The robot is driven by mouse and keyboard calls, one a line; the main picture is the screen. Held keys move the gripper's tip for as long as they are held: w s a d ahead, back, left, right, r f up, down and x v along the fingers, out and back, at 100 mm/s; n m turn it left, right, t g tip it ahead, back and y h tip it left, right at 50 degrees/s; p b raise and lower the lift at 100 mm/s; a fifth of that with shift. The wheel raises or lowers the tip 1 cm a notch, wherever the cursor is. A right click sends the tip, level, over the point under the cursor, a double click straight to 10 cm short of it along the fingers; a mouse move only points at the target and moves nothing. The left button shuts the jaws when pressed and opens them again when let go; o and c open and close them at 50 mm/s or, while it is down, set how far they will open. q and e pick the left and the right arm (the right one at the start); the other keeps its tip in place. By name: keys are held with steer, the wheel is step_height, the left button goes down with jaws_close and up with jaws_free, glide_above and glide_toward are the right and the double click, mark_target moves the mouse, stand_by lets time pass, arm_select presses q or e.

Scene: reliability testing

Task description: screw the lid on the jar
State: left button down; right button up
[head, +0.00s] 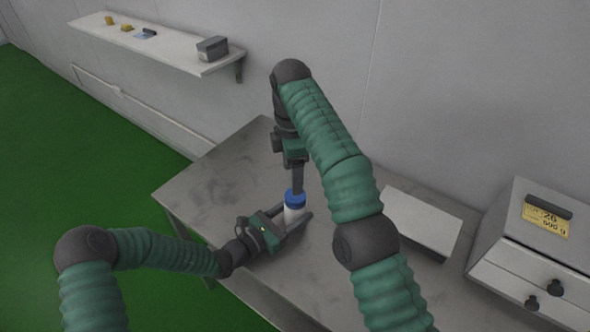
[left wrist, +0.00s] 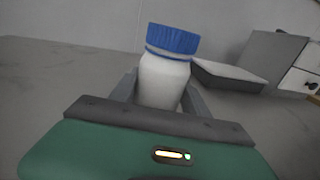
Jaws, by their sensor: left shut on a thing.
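The white jar (head: 293,215) stands on the table between the fingers of my left gripper (head: 295,224), which is shut on its body. The blue lid (head: 295,198) sits on top of the jar. In the left wrist view the jar (left wrist: 162,82) has one grey finger on each side, and the lid (left wrist: 172,40) covers its mouth, with a thin band below its rim. I cannot tell how tight the lid is. My right gripper (head: 298,190) points down over the lid in the head view. It does not show in the left wrist view, and its finger gap cannot be made out.
A flat pale box (head: 420,222) lies on the table (head: 215,178) to the right of the jar. A grey drawer cabinet (head: 535,262) with a yellow label stands farther right. A wall shelf (head: 160,42) holds small items. The left part of the table is clear.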

mark_target(295, 209)
steer(key=n, duration=0.5)
steer(key=shift+d+r, duration=0.15)
steer(key=shift+d, duration=0.05)
steer(key=n, duration=0.3)
steer(key=shift+w+r, duration=0.1)
steer(key=shift+d, duration=0.1)
steer(key=shift+f, duration=4)
steer(key=shift+c, duration=0.5)
